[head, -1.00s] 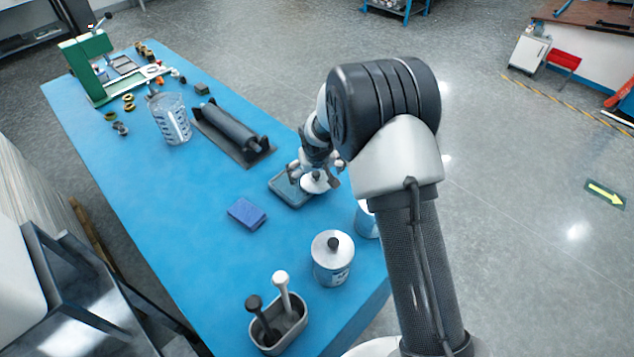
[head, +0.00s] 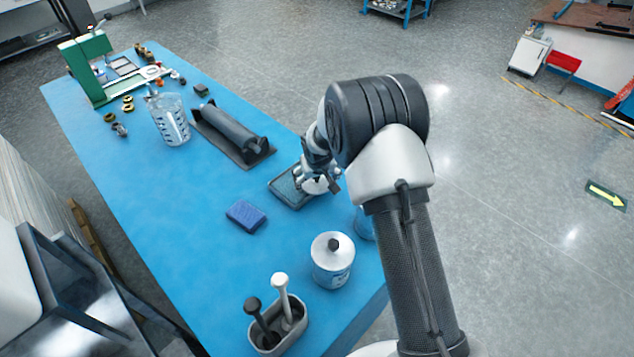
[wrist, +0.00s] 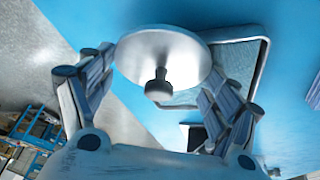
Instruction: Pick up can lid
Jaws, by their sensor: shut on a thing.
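The can lid (wrist: 165,55) is a round silver disc with a dark knob, seen between my fingers in the wrist view. My gripper (wrist: 162,85) is shut on the lid, with one finger on each side of its rim. In the head view my gripper (head: 318,178) holds the lid (head: 314,186) at the grey tray (head: 284,198). I cannot tell whether the lid touches the tray. A can with a knobbed lid (head: 333,262) stands nearer. Another can (head: 364,224) is mostly hidden behind my arm.
On the blue table (head: 190,230) are a blue block (head: 246,216), a holder with two handled tools (head: 278,330), a dark roller on a base (head: 232,132), a clear jug (head: 170,120) and a green press (head: 88,65). The table's middle left is clear.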

